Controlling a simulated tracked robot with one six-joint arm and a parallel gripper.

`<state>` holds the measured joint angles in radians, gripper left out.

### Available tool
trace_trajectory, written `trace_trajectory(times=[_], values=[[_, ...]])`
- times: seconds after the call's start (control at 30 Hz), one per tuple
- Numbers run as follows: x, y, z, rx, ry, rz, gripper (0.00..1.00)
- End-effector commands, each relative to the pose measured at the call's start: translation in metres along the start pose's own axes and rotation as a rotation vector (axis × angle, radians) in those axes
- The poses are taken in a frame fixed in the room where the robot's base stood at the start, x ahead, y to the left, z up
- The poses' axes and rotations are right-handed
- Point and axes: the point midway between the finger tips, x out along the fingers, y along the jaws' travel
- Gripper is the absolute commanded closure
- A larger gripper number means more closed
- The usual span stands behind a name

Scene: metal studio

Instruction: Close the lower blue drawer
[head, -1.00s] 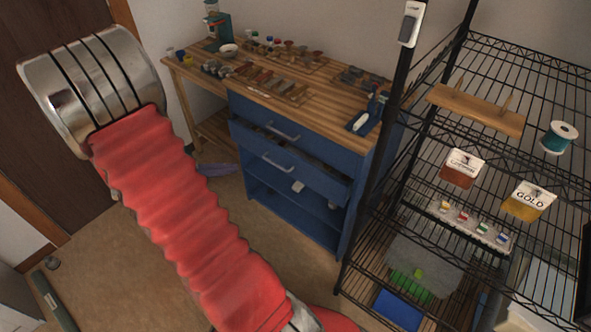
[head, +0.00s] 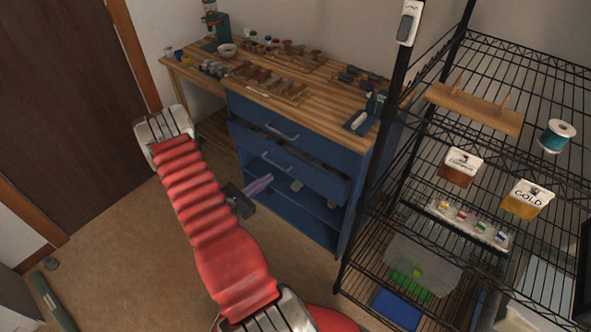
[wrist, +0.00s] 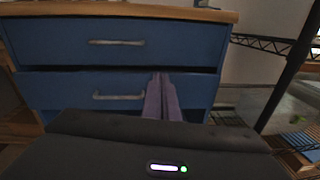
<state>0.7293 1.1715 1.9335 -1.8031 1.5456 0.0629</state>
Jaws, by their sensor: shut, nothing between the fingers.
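The lower blue drawer (head: 318,180) is in the blue cabinet under the workbench and stands partly pulled out, with a dark gap above its front. Its front and grey bar handle also show in the wrist view (wrist: 85,90). The upper blue drawer (head: 310,143) looks closed. My gripper (head: 269,179) has purple fingers, shut together and empty. In the head view it is left of and in front of the cabinet, near the lower drawer's front. In the wrist view the fingers (wrist: 160,78) overlap the drawer front right of its handle; I cannot tell whether they touch it.
The wooden workbench top (head: 330,108) holds bowls, tools and small trays. Open blue shelves (head: 305,208) are below the drawers. A black wire rack (head: 368,190) stands close to the right of the cabinet. The floor (head: 120,235) to the left is mostly clear.

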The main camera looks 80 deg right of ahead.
Motion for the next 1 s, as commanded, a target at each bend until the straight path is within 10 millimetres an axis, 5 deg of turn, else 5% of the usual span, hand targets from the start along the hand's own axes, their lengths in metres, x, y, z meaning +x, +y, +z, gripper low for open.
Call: trace_trajectory(times=[0.1, 0.3, 0.77, 1.0], values=[[0.009, -0.011, -0.030, -0.053, -0.007, 0.038, 1.00], [0.016, -0.019, -0.056, -0.095, -0.012, 0.082, 1.00], [0.017, -0.019, -0.058, -0.099, -0.012, 0.089, 1.00], [0.034, -0.019, -0.058, -0.099, -0.012, 0.086, 1.00]])
